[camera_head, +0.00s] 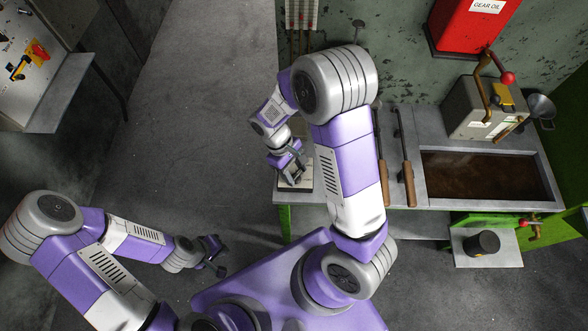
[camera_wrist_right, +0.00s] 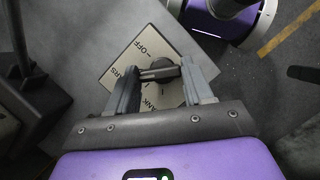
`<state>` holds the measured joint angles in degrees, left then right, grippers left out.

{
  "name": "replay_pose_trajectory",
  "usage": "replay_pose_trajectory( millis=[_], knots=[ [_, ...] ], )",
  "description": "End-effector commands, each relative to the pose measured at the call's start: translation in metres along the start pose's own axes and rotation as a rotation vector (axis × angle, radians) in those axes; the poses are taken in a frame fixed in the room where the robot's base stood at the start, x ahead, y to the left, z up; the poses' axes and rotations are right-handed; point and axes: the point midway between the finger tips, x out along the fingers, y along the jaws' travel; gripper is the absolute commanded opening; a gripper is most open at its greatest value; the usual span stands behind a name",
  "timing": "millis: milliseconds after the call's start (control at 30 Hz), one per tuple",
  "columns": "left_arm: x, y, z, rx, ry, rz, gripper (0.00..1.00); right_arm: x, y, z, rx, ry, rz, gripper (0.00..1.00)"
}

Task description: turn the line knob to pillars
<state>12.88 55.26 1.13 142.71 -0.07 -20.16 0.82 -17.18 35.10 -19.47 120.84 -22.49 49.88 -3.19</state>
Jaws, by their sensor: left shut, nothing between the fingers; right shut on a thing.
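The line knob (camera_wrist_right: 162,72) is a dark knob with a bar-shaped grip on a beige label plate (camera_wrist_right: 117,72) in the right wrist view. The plate reads OFF, a partly covered word ending in ARS, and a partly covered word like TANK. I cannot tell which label the knob points to. In the head view my right gripper (camera_head: 293,175) is over the plate (camera_head: 304,186) at the bench's left end; the knob is hidden there. My left gripper (camera_head: 217,260) is shut and empty above the floor.
Two wooden-handled tools (camera_head: 408,185) lie on the bench right of my right arm. Beyond are a brown-filled trough (camera_head: 485,175) and a grey box with a red-knobbed lever (camera_head: 478,108). A control panel (camera_head: 25,60) stands at upper left. Floor between is clear.

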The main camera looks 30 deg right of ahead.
Motion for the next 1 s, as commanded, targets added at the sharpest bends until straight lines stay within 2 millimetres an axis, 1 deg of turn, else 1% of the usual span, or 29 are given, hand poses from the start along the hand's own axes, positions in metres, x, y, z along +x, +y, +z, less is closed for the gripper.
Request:
replay_pose_trajectory(
  millis=[200, 400, 900, 933, 1000],
  knots=[
    [-0.0025, 0.0009, 0.0001, 0.000, 0.000, 0.000, 0.00, -0.0004, 0.0010, 0.0004, 0.106, 0.000, -0.044, 0.21],
    [-0.0033, 0.0012, 0.0001, 0.000, 0.000, 0.000, 0.00, -0.0003, 0.0010, 0.0003, 0.157, 0.001, -0.065, 0.21],
    [-0.0034, 0.0013, 0.0001, 0.000, 0.000, 0.000, 0.00, -0.0001, 0.0013, 0.0002, 0.172, 0.001, -0.071, 0.21],
    [-0.0034, 0.0013, 0.0001, 0.000, 0.000, 0.000, 0.00, -0.0001, 0.0013, 0.0002, 0.172, 0.001, -0.071, 0.56],
    [-0.0034, 0.0013, 0.0002, 0.000, 0.000, 0.000, 0.00, -0.0001, 0.0013, 0.0002, 0.172, 0.001, -0.070, 0.66]
  ],
)
